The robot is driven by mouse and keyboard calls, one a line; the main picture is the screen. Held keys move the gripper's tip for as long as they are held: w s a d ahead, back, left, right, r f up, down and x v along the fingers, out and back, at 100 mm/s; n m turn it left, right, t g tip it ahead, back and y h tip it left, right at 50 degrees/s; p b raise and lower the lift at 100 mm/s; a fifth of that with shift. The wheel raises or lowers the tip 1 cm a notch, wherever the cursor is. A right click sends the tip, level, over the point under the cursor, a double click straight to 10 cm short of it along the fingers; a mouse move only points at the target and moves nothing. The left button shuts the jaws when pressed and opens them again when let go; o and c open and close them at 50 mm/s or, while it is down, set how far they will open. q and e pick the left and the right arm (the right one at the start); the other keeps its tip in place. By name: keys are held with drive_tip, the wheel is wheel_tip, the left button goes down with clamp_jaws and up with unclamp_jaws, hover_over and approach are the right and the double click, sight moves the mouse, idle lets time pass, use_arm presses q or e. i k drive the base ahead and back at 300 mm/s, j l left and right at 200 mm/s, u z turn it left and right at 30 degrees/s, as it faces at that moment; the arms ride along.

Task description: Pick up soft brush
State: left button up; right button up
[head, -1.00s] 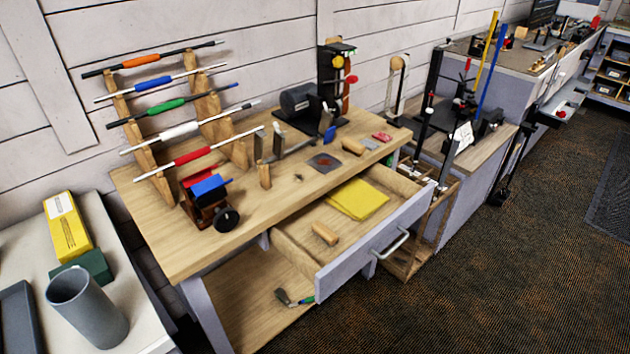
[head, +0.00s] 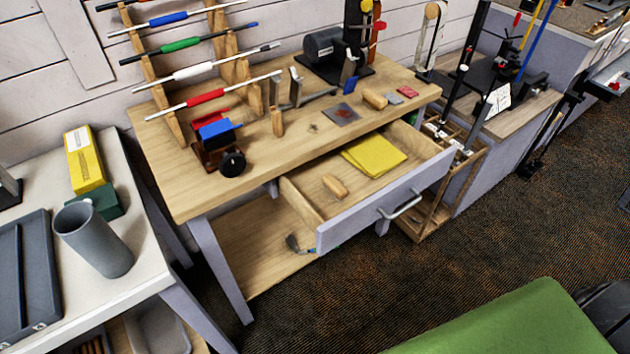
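No object can be identified for certain as the soft brush. A small wooden block-like piece (head: 335,187) lies in the open drawer (head: 385,208) in the head view, left of a folded yellow cloth (head: 374,156). A similar wooden piece (head: 374,99) lies on the workbench top (head: 185,177). On the shelf under the bench lies a small tool with a dark head (head: 293,243) and a blue-green handle, partly hidden by the drawer front. Bristles cannot be made out on any of them. Neither of my grippers is in view.
A rack holds several golf shafts (head: 205,97) at the back left. A vise (head: 218,135) sits on the bench's left part. A grey cup (head: 95,240) stands on the white table at left. A green shape (head: 515,325) fills the lower right. Carpet (head: 400,285) in front is clear.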

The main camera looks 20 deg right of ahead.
sight(339, 192)
drive_tip(key=l+u, duration=0.15)
drive_tip(key=l, duration=0.45)
drive_tip(key=l+u, duration=0.15)
drive_tip(key=l, duration=0.45)
drive_tip(key=k+l+u, duration=0.2)
drive_tip(key=l, duration=0.4)
drive_tip(key=l+u, duration=0.15)
drive_tip(key=l, duration=0.45)
drive_tip(key=k, duration=0.05)
